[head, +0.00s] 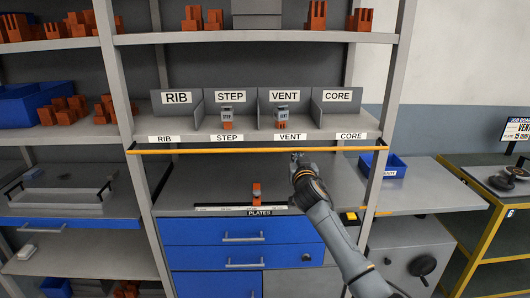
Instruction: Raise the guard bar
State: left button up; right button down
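The guard bar (220,151) is a thin yellow-orange bar. It runs level across the front of the middle rack bay, just below the shelf with the RIB, STEP, VENT and CORE labels. My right arm comes up from the bottom right. My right gripper (297,157) is at the bar, right of its middle and below the VENT label. Its fingers are small and partly hidden, so I cannot tell whether they are open or closed around the bar. My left gripper is not in view.
The labelled shelf (185,127) has grey dividers; an electrode in a holder stands in STEP (227,119) and another in VENT (281,118). An orange electrode (256,194) stands by the PLATES strip. A blue READY bin (383,166) is at right, near a yellow-framed cart (467,248).

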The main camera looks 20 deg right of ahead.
jog(key=shift+r, duration=0.1)
jog(key=shift+w+r+p, duration=0.15)
jog(key=shift+r+p, duration=0.35)
jog(key=shift+r, duration=0.25)
jog(key=shift+w+r+p, duration=0.1)
jog(key=shift+r+p, duration=0.4)
jog(key=shift+r, duration=0.25)
jog(key=shift+w+d+r+p, duration=0.1)
jog(key=shift+w+r+p, duration=0.15)
jog(key=shift+r+p, duration=0.4)
jog(key=shift+w+d+r+p, duration=0.1)
jog(key=shift+w+r+p, duration=0.15)
jog(key=shift+r, duration=0.6)
jog(key=shift+s+a+f+b, duration=0.1)
jog(key=shift+s+f+b, duration=0.15)
jog(key=shift+f+b, duration=0.35)
jog(key=p+v, duration=0.3)
jog(key=v, duration=0.4)
